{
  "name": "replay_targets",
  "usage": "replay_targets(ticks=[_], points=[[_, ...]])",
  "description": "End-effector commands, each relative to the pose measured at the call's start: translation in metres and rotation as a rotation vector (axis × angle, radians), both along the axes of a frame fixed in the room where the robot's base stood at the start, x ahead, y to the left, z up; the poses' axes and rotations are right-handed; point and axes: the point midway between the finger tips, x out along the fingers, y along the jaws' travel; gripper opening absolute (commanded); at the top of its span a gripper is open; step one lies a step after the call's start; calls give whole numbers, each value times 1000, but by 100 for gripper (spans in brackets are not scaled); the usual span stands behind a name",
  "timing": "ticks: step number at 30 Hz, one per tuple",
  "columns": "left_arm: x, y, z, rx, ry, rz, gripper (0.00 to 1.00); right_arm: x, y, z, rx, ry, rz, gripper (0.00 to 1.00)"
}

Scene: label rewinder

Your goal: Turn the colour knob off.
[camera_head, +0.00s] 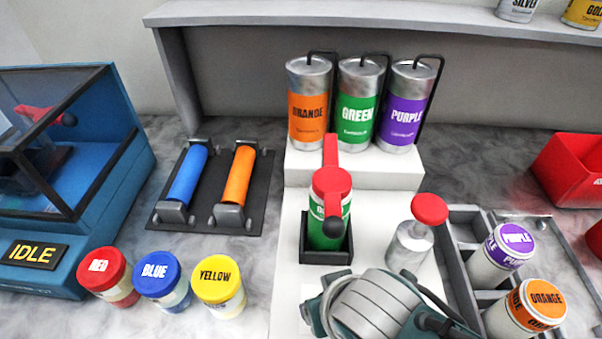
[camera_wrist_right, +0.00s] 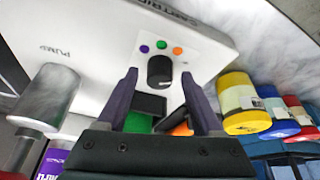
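The colour knob (camera_wrist_right: 160,72) is a black round knob on a white panel (camera_wrist_right: 205,58) in the right wrist view. Purple, green and orange dots sit in an arc beside it. I cannot tell clearly which way it points. My right gripper (camera_wrist_right: 159,80) is open, its two dark fingers apart with the knob showing between their tips. Gaps show on both sides of the knob, and I cannot tell how far beyond the tips it lies. In the head view the knob is hidden; a teal and grey part of my arm covers the front of the white station. My left gripper is not in view.
A green cartridge with a red cap (camera_head: 330,205) stands in a black holder on the white station. A red-topped pump (camera_head: 408,245) is beside it. Red, blue and yellow (camera_head: 219,287) jars stand left; a grey rack (camera_head: 462,275) with purple and orange jars stands right.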

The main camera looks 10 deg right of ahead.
Motion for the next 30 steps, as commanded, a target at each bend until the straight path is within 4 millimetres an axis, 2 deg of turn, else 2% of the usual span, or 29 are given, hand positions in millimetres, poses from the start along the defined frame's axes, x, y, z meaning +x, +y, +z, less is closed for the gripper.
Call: replay_targets(ticks=[6, 10, 21, 30], points=[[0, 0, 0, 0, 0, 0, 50, 0, 0, 0, -1, 1, 1, 69], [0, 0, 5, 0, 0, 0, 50, -3, 0, 7, -1, 1, 1, 69], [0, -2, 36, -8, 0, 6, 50, -25, -1, 64, 0, -1, 0, 69], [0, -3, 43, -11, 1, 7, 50, -37, -2, 90, -1, 0, 1, 69]])
